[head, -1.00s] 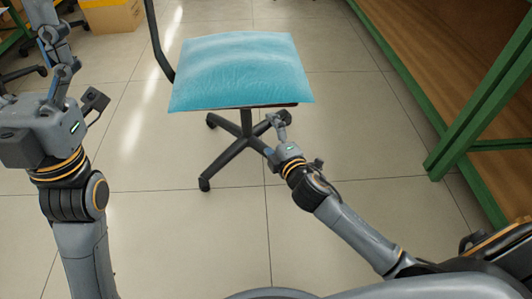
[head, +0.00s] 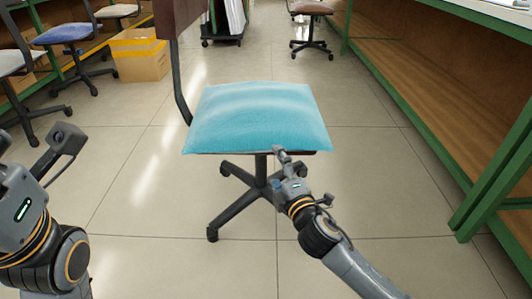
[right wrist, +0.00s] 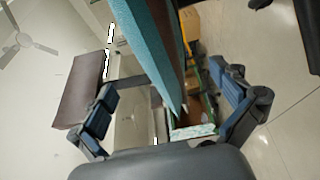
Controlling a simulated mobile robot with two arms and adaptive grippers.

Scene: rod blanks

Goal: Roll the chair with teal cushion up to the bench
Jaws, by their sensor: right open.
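The chair with the teal cushion (head: 258,115) stands upright on its wheeled base, near the middle of the head view. Its dark backrest (head: 178,14) is on the left, partly cut off. My right gripper (head: 282,160) is open at the cushion's near edge. In the right wrist view, the cushion's teal edge (right wrist: 150,50) shows between the spread fingers (right wrist: 168,108); contact cannot be told. The bench (head: 425,125), with green frame and wooden shelf, stands at the right, apart from the chair. My left gripper (head: 38,152) is at the left edge, fingers spread and empty.
A blue-seated chair (head: 62,33) and a grey chair (head: 12,62) stand at the left, near a cardboard box (head: 138,55). A brown-seated chair (head: 312,8) and a wheeled cart (head: 226,20) are at the back. The tiled floor between chair and bench is clear.

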